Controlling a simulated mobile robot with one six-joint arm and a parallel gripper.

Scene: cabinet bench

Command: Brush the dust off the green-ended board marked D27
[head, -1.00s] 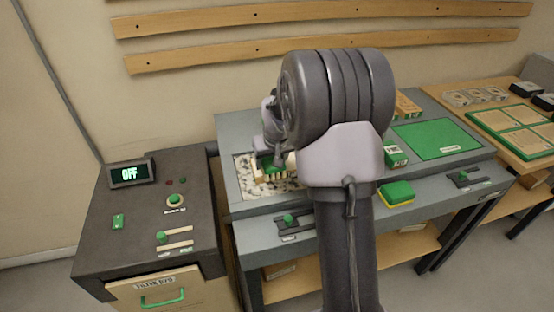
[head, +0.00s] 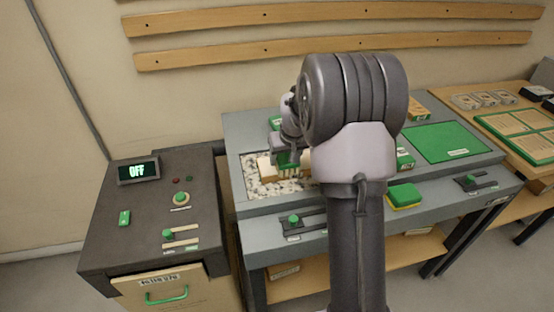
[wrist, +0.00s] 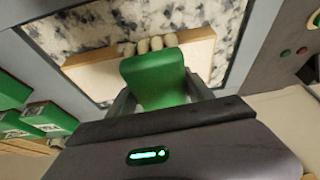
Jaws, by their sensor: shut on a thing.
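My gripper (head: 287,150) is shut on a brush (wrist: 155,78) with a green body and pale bristles. The bristles are at the pale wooden board (wrist: 90,70), which lies on a speckled white-and-grey bed (wrist: 75,30) set into the bench. In the head view the brush (head: 288,161) is over the board (head: 266,169), and my arm hides the board's right part. The wrist view shows the board running out on both sides of the brush. I cannot make out its end colour, its mark or any dust on it. Whether the bristles touch it is unclear.
Other green-ended boards (wrist: 30,120) stand beside the bed. A green mat (head: 447,142) and a green-and-yellow sponge (head: 403,196) lie to the right. A dark cabinet with an OFF display (head: 137,171) stands left. Sliders (head: 293,219) line the bench front.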

